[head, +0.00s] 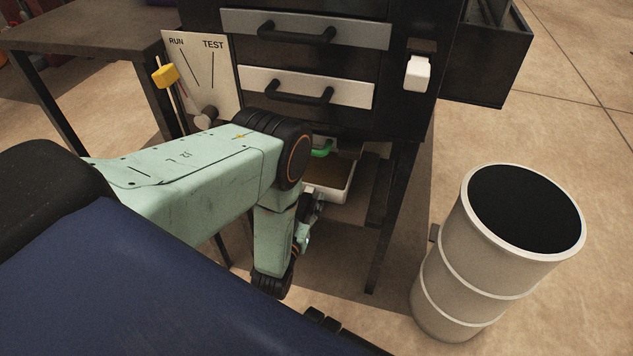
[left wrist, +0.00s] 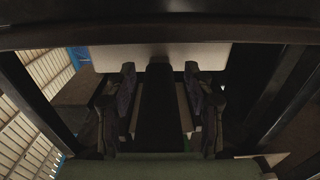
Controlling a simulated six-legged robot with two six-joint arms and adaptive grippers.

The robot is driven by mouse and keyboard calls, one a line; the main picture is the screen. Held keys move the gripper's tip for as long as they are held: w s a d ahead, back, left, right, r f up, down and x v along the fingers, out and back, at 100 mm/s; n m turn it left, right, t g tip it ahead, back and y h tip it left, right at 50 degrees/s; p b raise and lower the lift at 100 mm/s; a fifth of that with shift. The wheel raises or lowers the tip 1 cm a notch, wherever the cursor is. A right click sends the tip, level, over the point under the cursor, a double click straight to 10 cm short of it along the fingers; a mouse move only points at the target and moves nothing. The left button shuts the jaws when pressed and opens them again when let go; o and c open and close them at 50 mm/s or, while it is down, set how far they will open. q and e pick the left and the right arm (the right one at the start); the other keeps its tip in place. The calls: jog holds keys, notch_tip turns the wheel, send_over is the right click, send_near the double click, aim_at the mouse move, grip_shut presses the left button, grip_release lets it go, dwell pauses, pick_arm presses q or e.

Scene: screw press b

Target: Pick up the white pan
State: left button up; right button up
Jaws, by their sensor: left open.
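The white pan (head: 345,196) sits low under the black press in the head view, with a brown inside. My left arm hides its left part. My left gripper (head: 305,222) is near the pan's front left, mostly hidden behind its own forearm. In the left wrist view, the left gripper (left wrist: 160,84) is open, with its two dark fingers apart. A pale surface lies beyond the fingertips, and I cannot tell whether it is the pan. No grip on the pan shows. My right gripper is not in view.
The black press (head: 405,115) has two drawers with black handles above the pan, and a leg to its right. A green part (head: 322,149) is just above the pan. A white drum (head: 480,265) stands at right. A RUN/TEST panel (head: 205,85) is at left.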

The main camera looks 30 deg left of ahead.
pick_arm(q)
jog(key=shift+r, duration=0.1)
grip_shut()
dwell(0.4)
